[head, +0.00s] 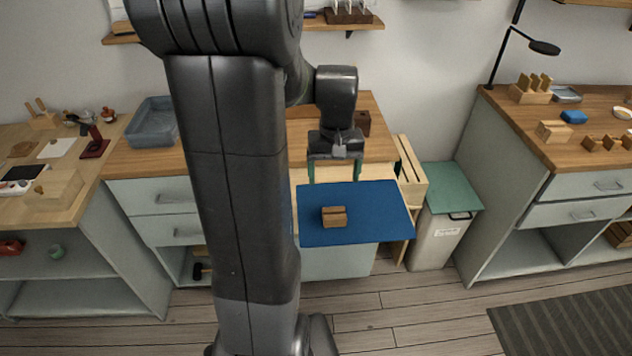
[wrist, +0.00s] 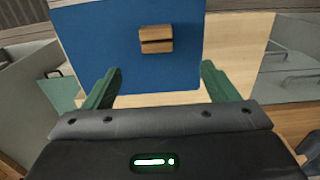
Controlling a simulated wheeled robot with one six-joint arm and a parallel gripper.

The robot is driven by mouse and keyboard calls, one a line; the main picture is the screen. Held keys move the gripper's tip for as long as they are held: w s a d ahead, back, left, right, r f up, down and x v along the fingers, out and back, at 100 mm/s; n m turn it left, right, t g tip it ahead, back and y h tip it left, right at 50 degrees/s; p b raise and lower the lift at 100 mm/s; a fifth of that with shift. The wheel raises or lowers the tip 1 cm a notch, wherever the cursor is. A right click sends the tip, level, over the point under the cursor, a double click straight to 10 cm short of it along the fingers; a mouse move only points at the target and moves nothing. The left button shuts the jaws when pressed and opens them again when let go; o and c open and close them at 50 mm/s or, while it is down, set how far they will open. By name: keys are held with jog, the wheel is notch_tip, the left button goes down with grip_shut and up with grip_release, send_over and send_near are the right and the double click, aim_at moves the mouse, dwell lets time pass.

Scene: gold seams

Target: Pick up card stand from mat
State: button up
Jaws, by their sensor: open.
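The card stand (head: 334,216) is a small wooden block with a dark slot across it. It lies on the blue mat (head: 375,205), left of the mat's middle in the head view. The card stand also shows in the wrist view (wrist: 156,39), above and between the fingers, on the blue mat (wrist: 105,55). My gripper (head: 335,177) has green fingers and is open and empty. It is above the mat's far edge, apart from the card stand. In the wrist view my gripper (wrist: 160,85) has its fingers wide apart.
The mat lies on a pale wooden table. A wooden crate (head: 410,175) and a bin with a green lid (head: 454,187) stand to the right. A grey tub (head: 153,124) sits on the counter at the left. Nothing else stands on the visible part of the mat.

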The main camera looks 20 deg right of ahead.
send_over(334, 210)
jog(key=f, duration=0.8)
jog(key=shift+s+a+f, duration=0.2)
jog(key=shift+s+f, duration=0.1)
jog(key=shift+w+d+f, duration=0.15)
jog(key=shift+f, duration=1.2)
jog(key=shift+w+d+f, duration=0.1)
jog(key=shift+w+f, duration=0.05)
jog(key=shift+f, duration=1.15)
jog(key=shift+c, duration=0.4)
jog(key=c, duration=1)
